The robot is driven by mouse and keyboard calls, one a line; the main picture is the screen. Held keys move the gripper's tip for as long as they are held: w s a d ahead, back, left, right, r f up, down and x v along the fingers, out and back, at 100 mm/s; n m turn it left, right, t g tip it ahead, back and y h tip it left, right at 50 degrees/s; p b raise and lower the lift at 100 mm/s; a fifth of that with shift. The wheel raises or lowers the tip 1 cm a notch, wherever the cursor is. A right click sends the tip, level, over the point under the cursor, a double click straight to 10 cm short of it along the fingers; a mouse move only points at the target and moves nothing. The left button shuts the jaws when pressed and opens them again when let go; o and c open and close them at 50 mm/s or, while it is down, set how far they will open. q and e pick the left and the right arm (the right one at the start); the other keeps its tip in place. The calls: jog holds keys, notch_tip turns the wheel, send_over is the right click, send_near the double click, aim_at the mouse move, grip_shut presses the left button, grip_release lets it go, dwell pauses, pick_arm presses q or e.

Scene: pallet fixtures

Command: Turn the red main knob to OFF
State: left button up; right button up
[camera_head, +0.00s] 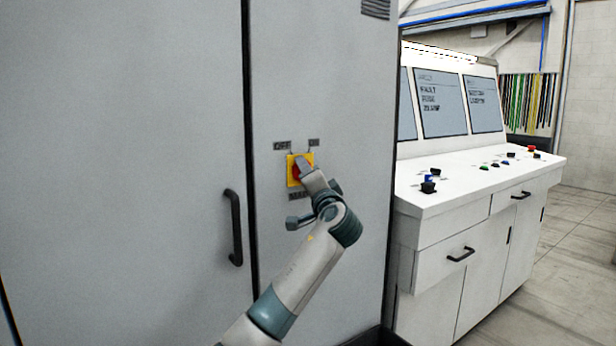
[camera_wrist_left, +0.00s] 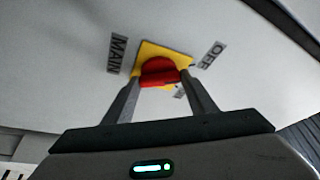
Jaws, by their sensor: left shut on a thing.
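The red main knob (camera_head: 296,172) sits on a yellow square plate (camera_head: 291,181) on the grey cabinet door, partly hidden by my gripper. My left gripper (camera_head: 304,168) is at the knob. In the left wrist view, its two fingers stand on either side of the red knob (camera_wrist_left: 158,71) and are shut on it. The OFF label (camera_head: 282,146) is above left of the plate and the ON label (camera_head: 314,142) above right. The MAIN label (camera_wrist_left: 117,54) is clear in the wrist view. I cannot tell exactly which label the knob points to.
A black door handle (camera_head: 235,228) is left of my arm on the neighbouring cabinet door. A white control console (camera_head: 470,185) with screens and several buttons stands to the right. Floor is free at the far right.

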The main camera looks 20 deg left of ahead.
pick_arm(q)
jog(key=shift+f, duration=0.2)
jog(key=o, duration=1)
jog(key=shift+o, duration=0.3)
jog(key=shift+r, duration=0.1)
jog(key=shift+s+d, duration=0.1)
jog(key=b+v, duration=0.2)
jog(key=v, duration=1.5)
jog(key=shift+s+b, duration=0.15)
jog(key=shift+b, duration=0.2)
pick_arm(e)
notch_tip(320, 180, up, 7)
jog(key=w, duration=0.2)
jog(key=shift+a, duration=0.45)
